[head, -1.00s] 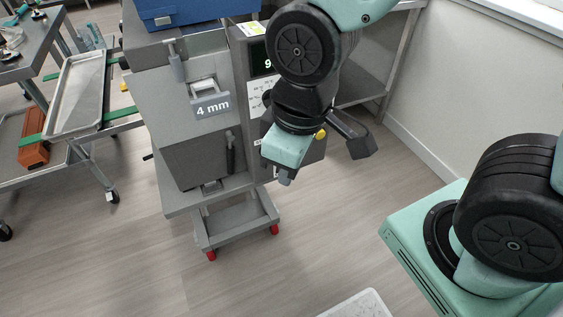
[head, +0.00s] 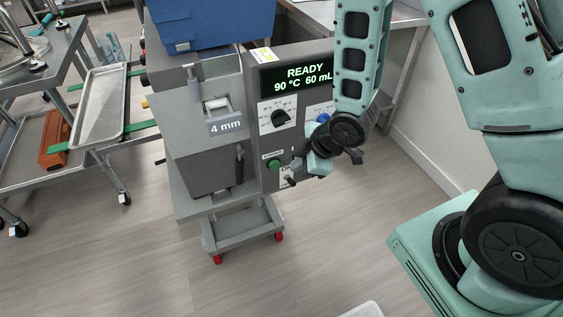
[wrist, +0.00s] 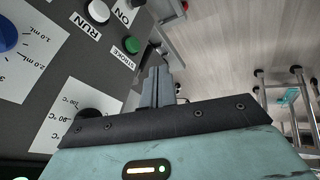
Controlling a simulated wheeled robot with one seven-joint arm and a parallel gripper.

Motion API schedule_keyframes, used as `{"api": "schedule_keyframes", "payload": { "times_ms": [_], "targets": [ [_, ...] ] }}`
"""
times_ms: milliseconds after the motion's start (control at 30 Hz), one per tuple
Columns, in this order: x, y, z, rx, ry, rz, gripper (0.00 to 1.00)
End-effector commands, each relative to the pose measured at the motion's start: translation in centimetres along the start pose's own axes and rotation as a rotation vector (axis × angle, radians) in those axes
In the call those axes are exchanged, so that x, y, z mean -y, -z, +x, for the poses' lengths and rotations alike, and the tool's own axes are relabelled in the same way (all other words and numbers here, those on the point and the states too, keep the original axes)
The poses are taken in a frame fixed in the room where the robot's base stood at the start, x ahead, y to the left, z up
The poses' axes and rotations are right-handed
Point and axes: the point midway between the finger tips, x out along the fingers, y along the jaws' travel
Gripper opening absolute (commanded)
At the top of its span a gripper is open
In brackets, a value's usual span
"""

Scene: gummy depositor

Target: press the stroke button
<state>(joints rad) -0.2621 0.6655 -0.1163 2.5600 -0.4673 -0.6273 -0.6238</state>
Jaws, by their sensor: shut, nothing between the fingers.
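The stroke button is a round green button (head: 273,165) low on the machine's front panel, under a small label. In the wrist view the green button (wrist: 131,45) has the word STROKE beside it. My gripper (wrist: 157,72) is shut and empty, its fingertips to the right of and below the button in that view, with a gap showing between them. In the head view my gripper (head: 301,165) is in front of the panel's lower right, to the right of the green button. The button is not covered in either view.
The display (head: 297,77) reads READY, 90 °C, 60 mL. A black knob (head: 281,117), a blue knob (head: 323,118) and a toggle switch (head: 291,182) marked ON are near my gripper. A RUN lamp (wrist: 98,11) shows too.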

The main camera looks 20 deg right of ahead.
Motion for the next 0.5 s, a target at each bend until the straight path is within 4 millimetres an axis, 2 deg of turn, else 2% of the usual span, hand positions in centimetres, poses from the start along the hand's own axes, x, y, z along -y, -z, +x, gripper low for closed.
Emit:
{"api": "schedule_keyframes", "payload": {
  "times_ms": [33,200,500],
  "targets": [
    [-0.1,-0.9,0.1,-0.015,-0.003,-0.030,0.00],
    [-0.1,-2.7,0.7,-0.081,-0.029,-0.128,0.00],
    [0.0,-3.4,0.9,-0.124,-0.045,-0.180,0.00]
  ]
}}
